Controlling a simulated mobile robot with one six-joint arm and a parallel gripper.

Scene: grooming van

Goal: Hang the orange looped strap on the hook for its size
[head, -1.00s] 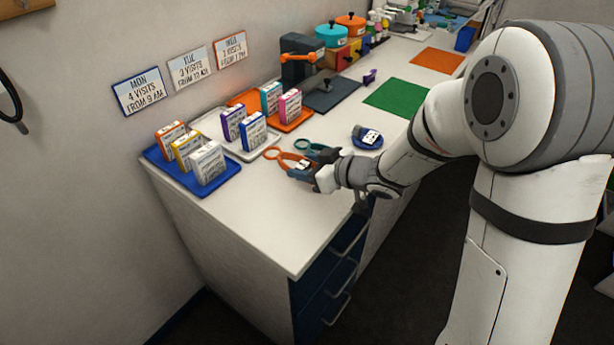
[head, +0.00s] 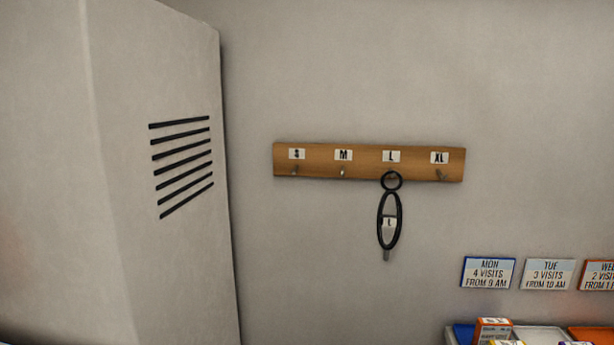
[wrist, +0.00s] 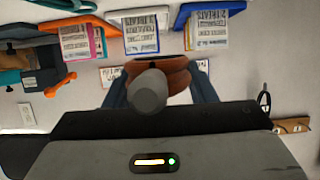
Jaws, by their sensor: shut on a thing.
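The orange looped strap (wrist: 178,72) is between the fingers of my gripper (wrist: 160,80) in the wrist view, looking brownish orange. My gripper is shut on it. A grey rounded part covers some of the strap, and no size tag on it can be read. In the head view a wooden rack (head: 320,169) on the wall has hooks labelled S, M, L and XL from left to right. A black looped strap (head: 380,222) tagged L hangs on the L hook (head: 391,172). The S hook (head: 295,171), M hook (head: 343,172) and XL hook (head: 441,175) are bare. My gripper is outside the head view.
A pale cabinet (head: 160,60) with black vent slots stands left of the rack. Day signs (head: 488,272) are on the wall at lower right, above trays with treat boxes (head: 493,330). The wall around the rack is clear. The wrist view shows the rack (wrist: 292,125) at its right edge.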

